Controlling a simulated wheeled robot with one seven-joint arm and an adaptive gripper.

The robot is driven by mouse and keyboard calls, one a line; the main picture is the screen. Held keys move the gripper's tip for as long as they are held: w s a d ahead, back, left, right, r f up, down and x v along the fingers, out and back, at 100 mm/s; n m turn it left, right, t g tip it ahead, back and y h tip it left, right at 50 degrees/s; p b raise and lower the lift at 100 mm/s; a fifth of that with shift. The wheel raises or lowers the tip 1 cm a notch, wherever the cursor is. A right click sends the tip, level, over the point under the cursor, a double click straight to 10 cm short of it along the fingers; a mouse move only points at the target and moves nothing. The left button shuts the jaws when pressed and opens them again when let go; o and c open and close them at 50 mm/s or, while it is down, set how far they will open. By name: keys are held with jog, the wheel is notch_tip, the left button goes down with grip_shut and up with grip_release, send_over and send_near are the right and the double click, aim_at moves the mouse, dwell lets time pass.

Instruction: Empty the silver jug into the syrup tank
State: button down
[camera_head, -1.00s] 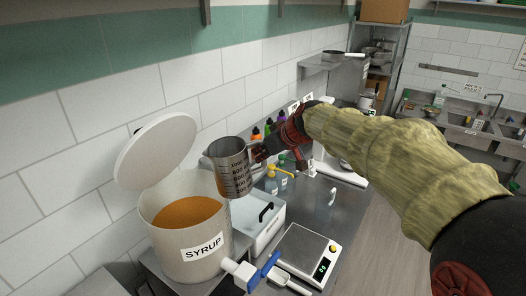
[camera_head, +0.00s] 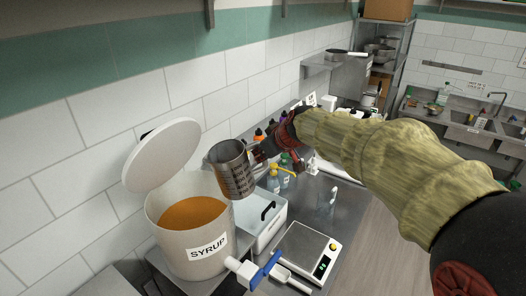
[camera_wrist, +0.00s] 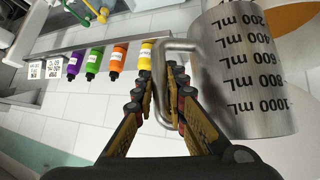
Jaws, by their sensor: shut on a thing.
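The silver jug (camera_head: 233,170) is held in the air at the right edge of the syrup tank's mouth, tilted a little to the left. My gripper (camera_head: 262,150) is shut on the jug's handle; the wrist view shows the fingers (camera_wrist: 163,92) around the handle and the jug (camera_wrist: 245,75) with its millilitre marks. The syrup tank (camera_head: 172,252) is a white tub labelled SYRUP, with its lid (camera_head: 160,155) tipped up and amber syrup (camera_head: 192,213) inside. The jug's inside is mostly hidden, and no stream shows.
A white tap with a blue handle (camera_head: 263,270) sticks out from the tank's front. A white lidded box (camera_head: 262,222) and a scale (camera_head: 308,250) stand to the right. Several coloured bottles (camera_wrist: 95,62) stand behind the jug. The tiled wall is close behind the tank.

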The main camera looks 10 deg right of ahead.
aim_at(250, 145)
jog(key=shift+a+r+p, duration=0.25)
jog(key=shift+r+p, duration=0.25)
jog(key=shift+p, duration=0.7)
jog(key=shift+f, duration=0.1)
jog(key=shift+s+a+r+h+p, duration=0.15)
jog(key=shift+a+r+h+p, duration=0.3)
jog(key=shift+p, duration=0.6)
jog(key=shift+r+n+p, duration=0.2)
jog(key=shift+n+p, duration=0.1)
jog(key=shift+p, duration=0.1)
jog(key=shift+s+a+r+t+h, duration=0.2)
jog(key=shift+a+r+t+h, duration=0.1)
jog(key=shift+a+r, duration=0.15)
jog(key=shift+n, duration=0.3)
jog(key=shift+s+a+r+h, duration=0.25)
jog(key=shift+a+r, duration=0.15)
jog(key=shift+a, duration=0.2)
jog(key=shift+a+b, duration=0.2)
jog(key=shift+b, duration=0.35)
